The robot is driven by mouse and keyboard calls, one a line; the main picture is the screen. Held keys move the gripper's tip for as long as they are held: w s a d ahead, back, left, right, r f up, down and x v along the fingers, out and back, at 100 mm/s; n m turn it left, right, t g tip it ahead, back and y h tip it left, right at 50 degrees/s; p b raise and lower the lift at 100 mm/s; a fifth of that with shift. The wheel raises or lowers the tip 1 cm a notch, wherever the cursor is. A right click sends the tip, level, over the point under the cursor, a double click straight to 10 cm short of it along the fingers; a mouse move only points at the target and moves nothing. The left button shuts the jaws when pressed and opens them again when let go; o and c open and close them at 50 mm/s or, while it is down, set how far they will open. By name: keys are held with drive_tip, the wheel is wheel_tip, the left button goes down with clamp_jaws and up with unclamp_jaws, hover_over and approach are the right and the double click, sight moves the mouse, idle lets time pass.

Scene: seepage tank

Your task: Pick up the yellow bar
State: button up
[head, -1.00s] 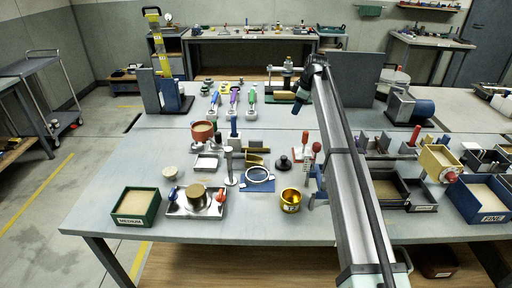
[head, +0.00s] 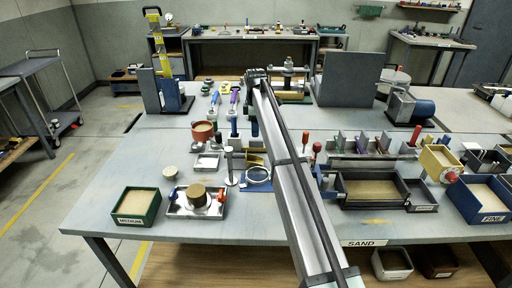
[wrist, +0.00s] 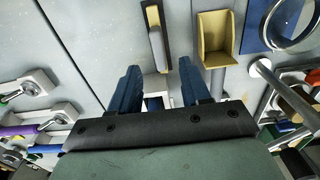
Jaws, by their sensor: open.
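I cannot tell for sure which thing is the yellow bar. A horizontal yellow bar-like piece (head: 294,96) lies at the back of the table in the head view, partly hidden by my arm. A tall yellow upright strip (head: 160,45) stands at the back left on a blue base. My gripper (wrist: 158,72) is open, its two blue fingers apart with nothing held. In the wrist view, a long narrow dark and tan piece with a grey handle (wrist: 156,40) lies just beyond the fingertips. A yellow scoop (wrist: 216,38) lies right of it.
A ring on a blue mat (wrist: 290,22) lies right of the scoop. Coloured-handled fittings (wrist: 35,132) lie left of my gripper.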

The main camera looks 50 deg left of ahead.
sight(256, 140)
drive_tip(key=shift+w+f, duration=0.1)
drive_tip(key=shift+f, duration=4.15)
drive_tip(key=shift+c, duration=0.4)
clamp_jaws()
